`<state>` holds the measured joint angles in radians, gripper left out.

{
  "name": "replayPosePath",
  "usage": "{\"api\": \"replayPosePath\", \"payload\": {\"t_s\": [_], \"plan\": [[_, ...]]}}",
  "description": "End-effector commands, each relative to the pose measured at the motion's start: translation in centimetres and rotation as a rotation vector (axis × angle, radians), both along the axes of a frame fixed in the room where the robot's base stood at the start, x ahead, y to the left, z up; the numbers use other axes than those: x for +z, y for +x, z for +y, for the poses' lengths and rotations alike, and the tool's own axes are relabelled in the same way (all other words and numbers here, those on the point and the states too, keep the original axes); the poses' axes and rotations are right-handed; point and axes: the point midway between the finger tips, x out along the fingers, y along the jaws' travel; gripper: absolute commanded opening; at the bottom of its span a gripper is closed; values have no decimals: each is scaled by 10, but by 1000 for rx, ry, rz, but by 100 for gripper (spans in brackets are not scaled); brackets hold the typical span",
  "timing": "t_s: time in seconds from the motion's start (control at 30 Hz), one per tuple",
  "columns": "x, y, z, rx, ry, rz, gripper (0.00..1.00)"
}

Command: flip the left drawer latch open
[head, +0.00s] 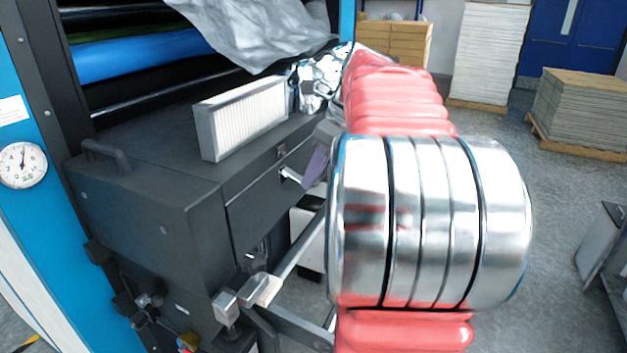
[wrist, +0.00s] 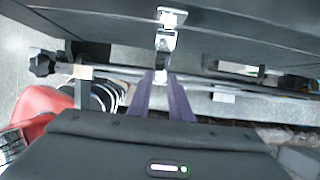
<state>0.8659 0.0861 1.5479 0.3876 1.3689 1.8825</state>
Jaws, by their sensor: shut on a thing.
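The dark grey drawer (head: 262,215) fills the front of a cabinet in the head view. A bright metal latch (head: 287,174) sits on its front, near the top edge. In the wrist view the latch (wrist: 166,41) hangs down from a small plate at the top middle. My gripper (wrist: 160,77), with two purple fingers, is shut on the latch's lower end. In the head view my gripper (head: 302,179) meets the latch from the right. The fingertips partly hide the latch's end, and my red and chrome arm covers much of the right.
A white pleated filter (head: 243,118) stands on the cabinet top, beside crumpled grey sheeting (head: 255,30). A metal bar (head: 298,245) runs below the drawer. A black knob (wrist: 43,63) shows at the wrist view's left. Stacked sheets (head: 583,110) stand at the right.

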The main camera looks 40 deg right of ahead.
Motion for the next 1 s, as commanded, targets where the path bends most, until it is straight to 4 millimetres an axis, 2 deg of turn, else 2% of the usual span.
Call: {"api": "replayPosePath", "payload": {"t_s": [0.4, 0.93, 0.97, 1.0], "plan": [[14, 7, 2, 4, -72, 201, 0], [16, 8, 3, 3, -81, 233, 0], [16, 8, 3, 4, -81, 232, 19], [16, 8, 3, 4, -81, 232, 22]]}}
